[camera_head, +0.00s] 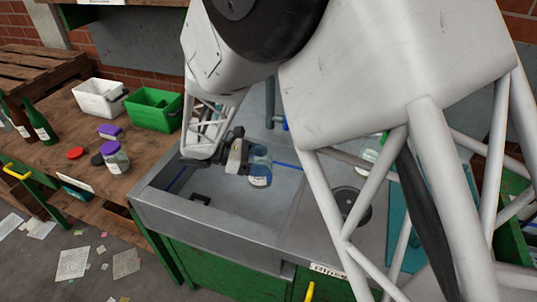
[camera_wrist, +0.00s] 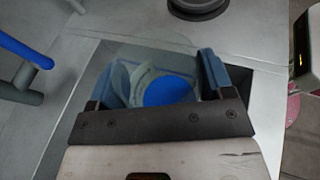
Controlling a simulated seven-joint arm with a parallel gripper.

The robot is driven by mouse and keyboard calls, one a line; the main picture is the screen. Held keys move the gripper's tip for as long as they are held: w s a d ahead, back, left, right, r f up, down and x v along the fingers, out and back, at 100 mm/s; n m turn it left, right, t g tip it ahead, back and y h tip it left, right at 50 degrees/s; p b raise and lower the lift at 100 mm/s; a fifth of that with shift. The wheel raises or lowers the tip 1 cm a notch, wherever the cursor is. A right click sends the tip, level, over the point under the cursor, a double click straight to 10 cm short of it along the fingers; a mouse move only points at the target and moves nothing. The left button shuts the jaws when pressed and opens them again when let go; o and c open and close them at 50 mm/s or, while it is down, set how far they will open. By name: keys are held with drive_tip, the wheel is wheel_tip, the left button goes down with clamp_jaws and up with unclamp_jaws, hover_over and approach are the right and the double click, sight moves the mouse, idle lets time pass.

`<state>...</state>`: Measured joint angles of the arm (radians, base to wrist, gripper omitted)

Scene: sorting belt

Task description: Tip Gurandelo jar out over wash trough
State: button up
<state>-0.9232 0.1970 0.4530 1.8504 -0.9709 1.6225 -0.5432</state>
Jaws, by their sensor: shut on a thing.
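My gripper (camera_head: 247,160) is shut on a clear glass jar (camera_head: 260,166) with a pale label, held over the grey metal trough (camera_head: 222,219). In the wrist view the jar (camera_wrist: 130,52) sits between the blue fingers of my gripper (camera_wrist: 163,80). A round blue patch (camera_wrist: 168,91) shows in or through the glass; I cannot tell whether it is contents or a part of the jar. The jar looks close to upright in the head view. I cannot read the name on its label.
A purple-lidded jar (camera_head: 116,160), a red lid (camera_head: 76,152), a green bin (camera_head: 155,108) and a white bin (camera_head: 98,98) stand on the wooden bench at left. My arm hides much of the right side.

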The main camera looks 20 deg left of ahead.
sight(250, 179)
idle(0.6)
drive_tip(key=g+y, duration=0.2)
drive_tip(key=y, duration=0.1)
drive_tip(key=s+a+n+g+y, duration=0.1)
drive_tip(key=shift+r+y, duration=0.4)
drive_tip(key=g+y, duration=0.1)
drive_tip(key=f+g+y, duration=0.1)
drive_tip(key=y, duration=0.1)
drive_tip(key=shift+s+a+n+g, duration=0.15)
drive_tip(key=shift+a+n+g, duration=0.15)
drive_tip(key=shift+a, duration=0.05)
drive_tip(key=shift+s+a+f+g+y, duration=0.1)
drive_tip(key=shift+f+g+y, duration=0.25)
drive_tip(key=shift+y, duration=0.25)
wheel_tip(250, 179, down, 2)
drive_tip(key=g+y, duration=0.2)
drive_tip(key=shift+s+a+n+y, duration=0.15)
drive_tip(key=shift+n+y, duration=0.15)
drive_tip(key=shift+y, duration=0.1)
drive_tip(key=f+g+y, duration=0.2)
drive_tip(key=shift+n+g+y, duration=0.25)
drive_tip(key=shift+n+y, duration=0.05)
drive_tip(key=shift+y, duration=0.1)
drive_tip(key=shift+r+n+g+y, duration=0.15)
drive_tip(key=shift+g+y, duration=0.55)
drive_tip(key=shift+y, duration=0.05)
drive_tip(key=shift+r+n+g+y, duration=0.15)
drive_tip(key=shift+g+y, duration=0.55)
drive_tip(key=shift+y, duration=0.05)
